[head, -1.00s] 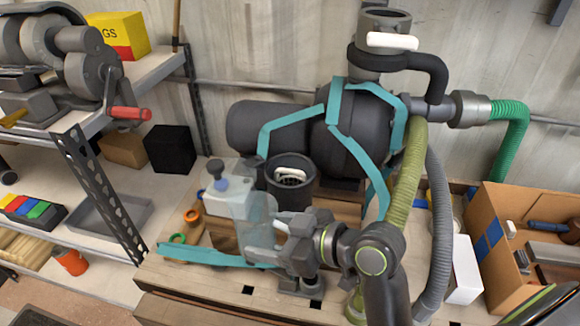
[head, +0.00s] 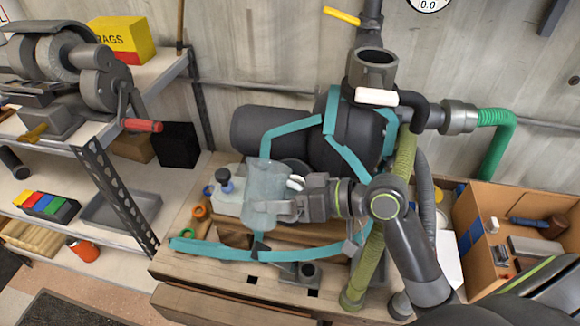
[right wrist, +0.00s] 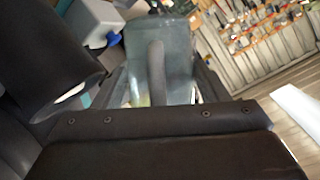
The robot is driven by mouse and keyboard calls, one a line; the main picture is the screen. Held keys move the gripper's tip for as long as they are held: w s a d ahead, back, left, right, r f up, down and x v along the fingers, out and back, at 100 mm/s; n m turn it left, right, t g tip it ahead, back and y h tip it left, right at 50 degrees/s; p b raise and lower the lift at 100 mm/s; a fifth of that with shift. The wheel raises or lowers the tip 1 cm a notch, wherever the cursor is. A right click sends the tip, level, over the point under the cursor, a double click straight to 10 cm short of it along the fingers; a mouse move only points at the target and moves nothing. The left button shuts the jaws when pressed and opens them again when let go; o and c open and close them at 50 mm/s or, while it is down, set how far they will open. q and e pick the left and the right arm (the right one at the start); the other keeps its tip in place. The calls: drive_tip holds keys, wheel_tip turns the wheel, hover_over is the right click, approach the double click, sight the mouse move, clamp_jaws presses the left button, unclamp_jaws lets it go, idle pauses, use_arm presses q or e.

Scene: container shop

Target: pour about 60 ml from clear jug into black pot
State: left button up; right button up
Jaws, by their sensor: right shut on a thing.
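The clear jug (head: 264,190) is in the head view, left of centre above the bench, and looks roughly upright. My right gripper (head: 285,208) is shut on it from the right. The jug also fills the upper middle of the right wrist view (right wrist: 160,62), between the fingers, with its handle towards the camera. The black pot (head: 292,164) is mostly hidden behind the jug and gripper; only a bit of dark rim shows. I cannot tell the liquid level in the jug. My left gripper is not in view.
A large dark tank (head: 345,130) with teal straps stands behind. A green hose (head: 378,240) hangs close to my right arm. A cardboard box (head: 472,245) stands at the right.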

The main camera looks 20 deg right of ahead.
drive_tip(key=shift+w+d+r+m+p, duration=0.35)
drive_tip(key=shift+d+r+m+p, duration=0.15)
drive_tip(key=shift+r, duration=0.2)
drive_tip(key=shift+f+y+b, duration=0.4)
drive_tip(key=shift+f+b, duration=0.05)
drive_tip(key=shift+m+g, duration=0.3)
drive_tip(key=shift+m, duration=0.1)
drive_tip(key=shift+f+m+y, duration=0.3)
drive_tip(key=shift+m+y, duration=0.15)
drive_tip(key=shift+m, duration=0.3)
drive_tip(key=shift+f+m+y, duration=0.25)
drive_tip(key=shift+m+y, duration=0.2)
drive_tip(key=shift+m, duration=0.3)
drive_tip(key=shift+r+p, duration=0.25)
drive_tip(key=shift+p, duration=0.25)
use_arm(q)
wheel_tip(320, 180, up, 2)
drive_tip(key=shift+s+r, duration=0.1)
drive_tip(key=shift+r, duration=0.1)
use_arm(e)
drive_tip(key=shift+r+m, duration=0.1)
drive_tip(key=shift+m, duration=0.2)
use_arm(q)
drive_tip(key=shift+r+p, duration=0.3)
drive_tip(key=shift+p, duration=0.15)
use_arm(e)
drive_tip(key=shift+w+r+m+y, duration=0.1)
drive_tip(key=shift+r+m+y, duration=0.1)
drive_tip(key=shift+m+y, duration=0.2)
drive_tip(key=shift+d, duration=0.15)
